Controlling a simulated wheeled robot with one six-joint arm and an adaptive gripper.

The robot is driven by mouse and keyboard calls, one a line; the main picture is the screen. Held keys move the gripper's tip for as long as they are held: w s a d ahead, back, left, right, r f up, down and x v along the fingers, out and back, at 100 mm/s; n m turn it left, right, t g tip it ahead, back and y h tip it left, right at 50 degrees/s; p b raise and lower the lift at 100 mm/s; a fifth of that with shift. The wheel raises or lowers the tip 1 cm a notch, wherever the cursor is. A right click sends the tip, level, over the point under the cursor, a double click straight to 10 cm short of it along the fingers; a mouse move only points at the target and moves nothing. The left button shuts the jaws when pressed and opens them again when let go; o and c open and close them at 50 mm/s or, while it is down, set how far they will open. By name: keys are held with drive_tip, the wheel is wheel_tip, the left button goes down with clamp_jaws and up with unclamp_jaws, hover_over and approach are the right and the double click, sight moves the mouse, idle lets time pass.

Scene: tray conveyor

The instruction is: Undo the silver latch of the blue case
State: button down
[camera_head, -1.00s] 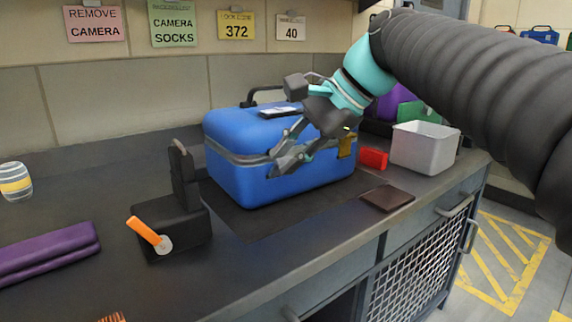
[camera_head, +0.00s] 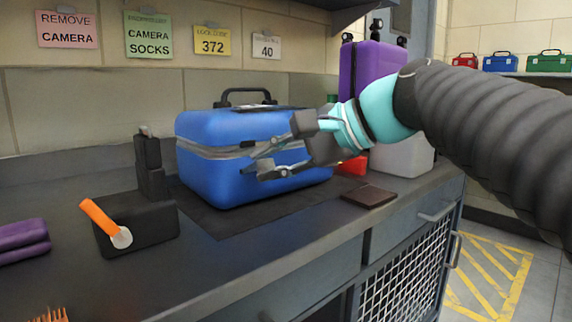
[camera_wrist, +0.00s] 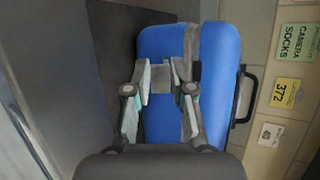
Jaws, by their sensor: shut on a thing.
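The blue case (camera_head: 212,130) stands shut on a dark mat, with its black handle up on top and a grey band around the lid seam. It also shows in the wrist view (camera_wrist: 215,75). My gripper (camera_head: 250,160) reaches in from the right at the case's front, fingers around the seam level. In the wrist view my gripper (camera_wrist: 162,77) has its two fingers closed on a small grey-silver piece, the silver latch (camera_wrist: 160,80), against the case front. In the head view the latch is mostly hidden by the fingers.
A black box with an orange lever (camera_head: 104,220) stands left of the case. A brown flat wallet (camera_head: 370,194) lies front right. A red block (camera_head: 352,166) and a pale bin (camera_head: 405,158) are behind my wrist. The counter front is mostly clear.

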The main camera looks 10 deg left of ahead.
drive_tip(key=shift+f, duration=0.15)
drive_tip(key=c, duration=1.3)
unclamp_jaws()
drive_tip(key=v, duration=1.2)
drive_tip(key=s+d+f+n+h+p, duration=0.2)
drive_tip(key=s+d+f+h+p, duration=0.1)
drive_tip(key=f, duration=0.6)
drive_tip(key=s+d+f+n+t+h+p, duration=0.1)
drive_tip(key=s+d+f+n+h+p, duration=0.1)
drive_tip(key=d+f, duration=0.5)
drive_tip(key=s+d+f+n+h+p, duration=0.2)
drive_tip(key=s+d+f+h+p, duration=0.2)
drive_tip(key=f+h, duration=0.3)
drive_tip(key=shift+s+d+f+t+p, duration=0.15)
drive_tip(key=shift+f+p, duration=0.1)
drive_tip(key=shift+f, duration=0.5)
drive_tip(key=shift+s+d+f+t+p, duration=0.15)
drive_tip(key=shift+f+p, duration=0.1)
drive_tip(key=shift+f, duration=0.5)
drive_tip(key=shift+s+d+f+t+p, duration=0.1)
drive_tip(key=shift+s+f+p, duration=0.15)
drive_tip(key=shift+f, duration=0.5)
